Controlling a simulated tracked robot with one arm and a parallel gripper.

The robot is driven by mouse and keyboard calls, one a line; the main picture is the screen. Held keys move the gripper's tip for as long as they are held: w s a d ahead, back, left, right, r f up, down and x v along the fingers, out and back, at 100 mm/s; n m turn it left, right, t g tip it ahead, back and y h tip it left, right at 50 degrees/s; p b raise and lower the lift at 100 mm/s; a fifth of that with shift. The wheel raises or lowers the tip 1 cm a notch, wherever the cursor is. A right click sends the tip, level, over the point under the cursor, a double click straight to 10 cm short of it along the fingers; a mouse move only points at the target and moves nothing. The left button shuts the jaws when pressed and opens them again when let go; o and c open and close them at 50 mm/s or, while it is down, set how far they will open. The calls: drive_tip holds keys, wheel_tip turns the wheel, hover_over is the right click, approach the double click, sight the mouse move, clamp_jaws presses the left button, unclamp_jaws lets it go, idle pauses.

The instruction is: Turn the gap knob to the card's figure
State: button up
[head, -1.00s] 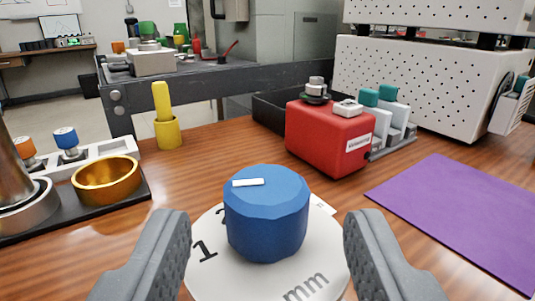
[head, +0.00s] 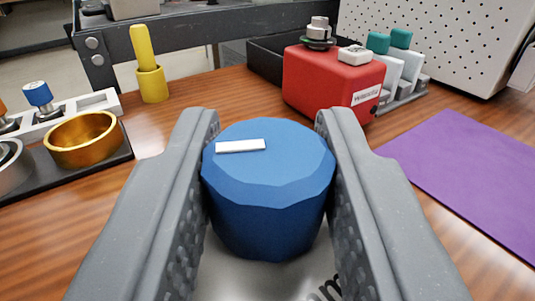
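The gap knob (head: 268,195) is a blue faceted cylinder standing upright in the middle of the head view. A white pointer bar (head: 240,146) lies on its top, running from near the centre to the left rim. My gripper (head: 268,122) straddles the knob, one grey finger against each side, and looks shut on it. The pale dial plate (head: 262,282) shows under the knob, with part of the "mm" print at lower right. The dial's figures are hidden by the fingers and knob. I see no readable card.
A red box (head: 325,82) stands behind the knob, beside a rack with teal-capped pieces (head: 400,62). A purple mat (head: 465,175) lies at right. A brass bowl (head: 82,140) on a dark tray and a yellow holder (head: 152,85) stand at left.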

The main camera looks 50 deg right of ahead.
drive_tip(key=shift+a, duration=0.5)
drive_tip(key=shift+p, duration=0.3)
drive_tip(key=shift+f+m+g+h+p, duration=0.1)
drive_tip(key=shift+m+g+h+p, duration=0.4)
drive_tip(key=shift+g+p, duration=0.15)
drive_tip(key=shift+m+g+h+p, duration=0.3)
drive_tip(key=shift+m+g+p, duration=0.1)
drive_tip(key=shift+g+p, duration=0.25)
drive_tip(key=shift+m+g+h+p, duration=0.4)
drive_tip(key=shift+m+g+p, duration=0.1)
drive_tip(key=shift+g+p, duration=0.15)
idle(0.6)
drive_tip(key=o, duration=0.9)
drive_tip(key=shift+o, duration=0.3)
